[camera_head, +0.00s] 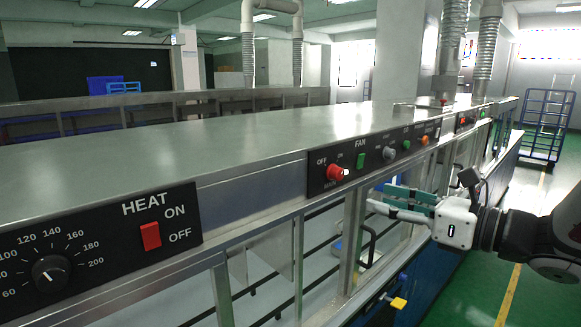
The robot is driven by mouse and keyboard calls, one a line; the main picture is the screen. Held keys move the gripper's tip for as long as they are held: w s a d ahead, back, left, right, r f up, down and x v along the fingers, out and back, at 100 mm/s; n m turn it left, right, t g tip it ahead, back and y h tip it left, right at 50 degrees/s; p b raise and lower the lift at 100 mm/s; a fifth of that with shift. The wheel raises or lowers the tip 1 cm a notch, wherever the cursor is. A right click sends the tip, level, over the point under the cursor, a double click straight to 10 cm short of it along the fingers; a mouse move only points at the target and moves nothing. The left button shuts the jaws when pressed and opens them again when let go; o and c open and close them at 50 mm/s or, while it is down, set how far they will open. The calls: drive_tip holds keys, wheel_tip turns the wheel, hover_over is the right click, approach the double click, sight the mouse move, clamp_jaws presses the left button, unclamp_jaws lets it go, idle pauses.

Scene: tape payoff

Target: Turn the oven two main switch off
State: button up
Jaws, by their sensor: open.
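A middle control panel (372,156) on the long metal machine carries a red rotary switch (337,173) with OFF and ON marked above it. A farther panel (468,121) has a red control (462,120) too small to make out. I cannot tell which panel belongs to oven two. My gripper (377,196) is open and empty, pointing left, in front of the machine's side. In the picture it is below and right of the middle panel's red switch, apart from it.
The middle panel also holds a green FAN switch (361,160), a grey knob (389,152) and an orange button (425,140). A near HEAT panel (95,250) has a red rocker (150,236) and a dial (51,271).

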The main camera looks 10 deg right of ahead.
sight(341, 174)
drive_tip(key=w+a, duration=0.1)
drive_tip(key=w, duration=0.3)
drive_tip(key=w+a+m+t+p, duration=0.1)
drive_tip(key=w+a, duration=0.1)
drive_tip(key=w, duration=0.2)
drive_tip(key=w+a+m+h, duration=0.1)
drive_tip(key=w+a, duration=0.1)
drive_tip(key=w, duration=0.2)
drive_tip(key=shift+w+r+p, duration=0.15)
drive_tip(key=shift+r+p, duration=0.15)
drive_tip(key=shift+r, duration=0.1)
drive_tip(key=shift+d, duration=0.1)
clamp_jaws()
